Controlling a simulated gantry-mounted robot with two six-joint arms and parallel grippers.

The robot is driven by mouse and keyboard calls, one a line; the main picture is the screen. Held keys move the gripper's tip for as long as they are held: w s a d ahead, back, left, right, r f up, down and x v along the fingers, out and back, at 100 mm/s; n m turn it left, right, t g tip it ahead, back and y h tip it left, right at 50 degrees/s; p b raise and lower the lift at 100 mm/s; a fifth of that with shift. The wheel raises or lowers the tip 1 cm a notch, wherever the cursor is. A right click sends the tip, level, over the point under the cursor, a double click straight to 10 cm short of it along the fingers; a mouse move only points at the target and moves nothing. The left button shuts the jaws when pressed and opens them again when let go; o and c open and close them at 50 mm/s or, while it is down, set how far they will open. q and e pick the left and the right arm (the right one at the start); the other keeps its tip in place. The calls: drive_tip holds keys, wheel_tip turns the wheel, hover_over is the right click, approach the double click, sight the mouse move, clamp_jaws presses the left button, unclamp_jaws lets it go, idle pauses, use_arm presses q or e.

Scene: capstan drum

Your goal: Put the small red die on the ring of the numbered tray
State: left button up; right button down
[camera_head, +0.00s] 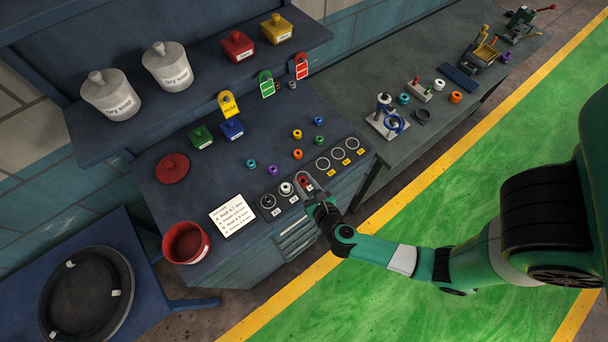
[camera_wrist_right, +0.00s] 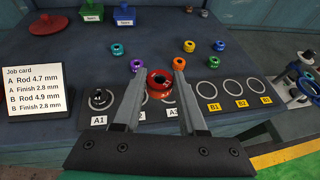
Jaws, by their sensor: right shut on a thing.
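The small red die (camera_head: 303,181) is a red ring with a dark centre. In the right wrist view the red die (camera_wrist_right: 158,82) sits between the fingertips of my right gripper (camera_wrist_right: 160,72), which is shut on it. In the head view my right gripper (camera_head: 308,188) is over the A end of the row of marked rings. The label A3 shows by the right finger, and part of a white ring outline shows beside the die. I cannot tell whether the die touches the surface. The B1 (camera_wrist_right: 208,89), B2 and B3 rings are empty. My left gripper is out of view.
A dark die (camera_wrist_right: 101,98) is on A1 and a pale die (camera_head: 286,188) on the neighbouring ring. Several coloured dies, such as the purple one (camera_wrist_right: 136,65), stand behind the row. A job card (camera_head: 233,215) and a red bin (camera_head: 186,242) are to the left.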

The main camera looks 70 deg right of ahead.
drive_tip(key=d+f, duration=0.2)
drive_tip(key=w+d+f+b, duration=0.1)
drive_tip(key=d+f, duration=0.1)
drive_tip(key=w+d+f+b, duration=0.1)
drive_tip(key=f, duration=0.1)
drive_tip(key=shift+w+d, duration=0.15)
drive_tip(key=shift+d, duration=0.25)
drive_tip(key=shift+d+f+b, duration=0.2)
drive_tip(key=shift+f+b, duration=0.1)
drive_tip(key=shift+b, duration=0.1)
drive_tip(key=shift+w+d+f+b, duration=0.15)
drive_tip(key=shift+f+b, duration=1.2)
drive_tip(key=shift+f, duration=0.55)
drive_tip(key=shift+c, duration=2.3)
unclamp_jaws()
drive_tip(key=shift+r, duration=0.1)
